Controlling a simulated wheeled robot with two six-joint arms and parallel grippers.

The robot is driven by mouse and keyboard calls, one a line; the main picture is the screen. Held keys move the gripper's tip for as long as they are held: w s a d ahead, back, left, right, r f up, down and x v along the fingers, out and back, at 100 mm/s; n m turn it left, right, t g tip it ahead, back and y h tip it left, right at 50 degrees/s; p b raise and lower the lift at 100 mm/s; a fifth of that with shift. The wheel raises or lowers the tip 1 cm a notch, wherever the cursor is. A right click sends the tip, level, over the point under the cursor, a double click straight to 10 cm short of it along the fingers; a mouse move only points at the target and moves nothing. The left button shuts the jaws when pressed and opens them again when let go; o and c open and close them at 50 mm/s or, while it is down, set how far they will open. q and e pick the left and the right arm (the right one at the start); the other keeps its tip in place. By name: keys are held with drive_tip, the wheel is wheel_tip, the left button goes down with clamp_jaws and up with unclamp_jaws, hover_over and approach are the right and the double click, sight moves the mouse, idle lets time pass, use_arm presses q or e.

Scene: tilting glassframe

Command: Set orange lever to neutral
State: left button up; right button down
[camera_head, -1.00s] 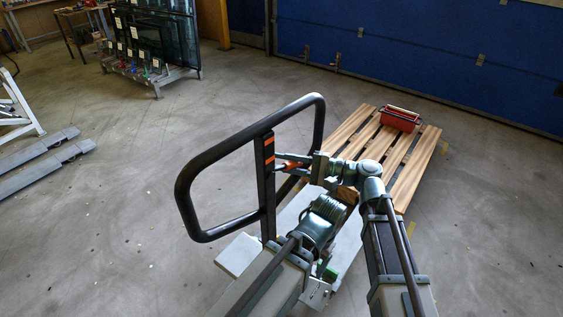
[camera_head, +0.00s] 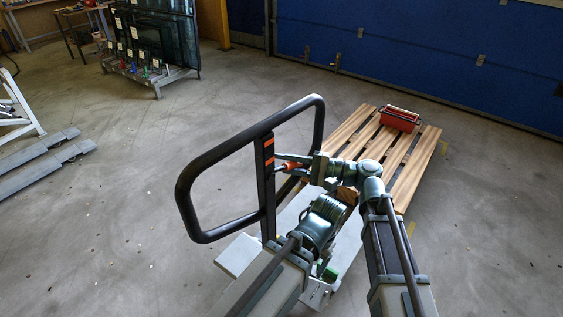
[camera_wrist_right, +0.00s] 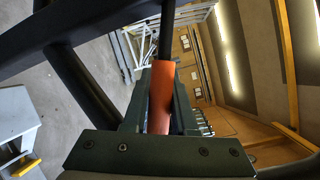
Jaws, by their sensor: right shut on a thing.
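The orange lever (camera_head: 291,165) sticks out to the right from the black upright bar of a large looped handle (camera_head: 184,200). In the right wrist view the orange lever (camera_wrist_right: 161,97) runs lengthwise between the fingers, with a dark rod continuing past it. My right gripper (camera_head: 298,163) is shut on the lever, close to the upright bar. The fingers hide part of the lever. My left arm comes in from the bottom and ends in a bent joint below the right forearm. I cannot make out the left gripper's fingers.
A slatted wooden pallet (camera_head: 420,160) with a red toolbox (camera_head: 400,120) on it lies behind my right arm. A light grey metal base (camera_head: 240,256) sits under the handle. A rack of glass panes (camera_head: 160,75) stands far back left.

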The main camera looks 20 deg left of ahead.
drive_tip(key=r+n+p, duration=0.1)
drive_tip(key=p, duration=0.1)
drive_tip(key=r+n+h+p, duration=0.1)
drive_tip(key=p, duration=0.1)
drive_tip(key=r+n+p, duration=0.1)
drive_tip(key=p, duration=0.1)
drive_tip(key=shift+w+d+r+t+h, duration=0.2)
drive_tip(key=shift+w+t+h, duration=0.1)
drive_tip(key=shift+w+h, duration=0.1)
drive_tip(key=c, duration=0.7)
unclamp_jaws()
drive_tip(key=shift+d, duration=0.1)
drive_tip(key=d+r+p, duration=0.2)
drive_tip(key=d, duration=1.1)
drive_tip(key=shift+d+r+p, duration=0.15)
drive_tip(key=shift+d+p, duration=0.05)
drive_tip(key=shift+p, duration=0.15)
